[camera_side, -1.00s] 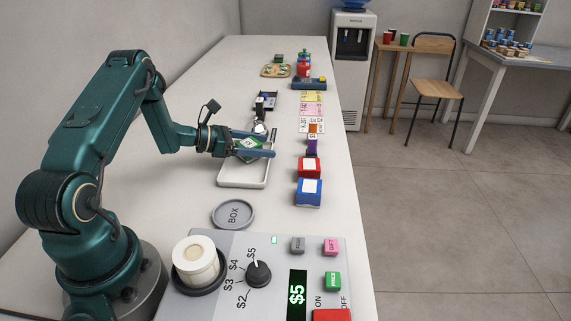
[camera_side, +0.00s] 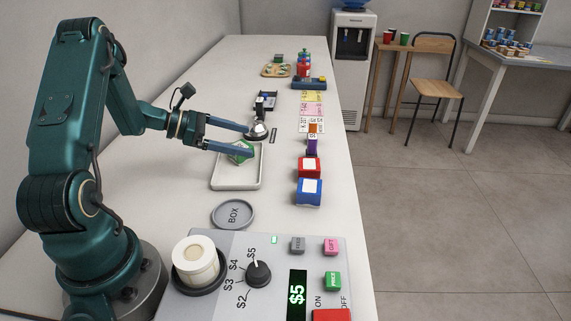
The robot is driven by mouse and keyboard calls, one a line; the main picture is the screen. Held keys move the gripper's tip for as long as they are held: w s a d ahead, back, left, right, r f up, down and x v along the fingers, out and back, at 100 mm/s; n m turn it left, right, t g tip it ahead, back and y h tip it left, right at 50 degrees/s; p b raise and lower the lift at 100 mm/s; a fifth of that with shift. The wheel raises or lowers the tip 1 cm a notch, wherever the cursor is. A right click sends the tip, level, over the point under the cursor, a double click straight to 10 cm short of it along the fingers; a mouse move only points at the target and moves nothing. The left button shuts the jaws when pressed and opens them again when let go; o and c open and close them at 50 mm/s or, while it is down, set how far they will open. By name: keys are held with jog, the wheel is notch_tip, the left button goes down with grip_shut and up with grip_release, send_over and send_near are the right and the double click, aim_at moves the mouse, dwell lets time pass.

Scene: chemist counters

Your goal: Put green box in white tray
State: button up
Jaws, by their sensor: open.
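The green box (camera_side: 238,156), with a white mark on its face, is in the white tray (camera_side: 237,184), toward the tray's far half, and looks tilted. My gripper (camera_side: 249,140) is open, its two blue fingers spread above and to the left of the tray. The nearer finger passes in front of part of the green box. I cannot tell whether that finger touches it. The underside of the box is hidden.
A silver bell (camera_side: 257,130) stands just behind the tray. A red box (camera_side: 309,167) and a blue box (camera_side: 309,192) stand to its right. A round grey BOX pad (camera_side: 233,214) and the control panel (camera_side: 215,245) lie in front.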

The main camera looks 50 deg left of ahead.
jog(key=s+d+r+m+g+h, duration=0.1)
jog(key=s+d+r+m+g, duration=0.25)
jog(key=d+m, duration=0.5)
jog(key=s+d+r+m+g, duration=0.2)
jog(key=d+r+m+g, duration=0.25)
jog(key=d+m, duration=0.4)
jog(key=s+d+r+m+t+y, duration=0.2)
jog(key=s+m+y, duration=0.5)
jog(key=s+m, duration=0.5)
jog(key=shift+r, duration=0.35)
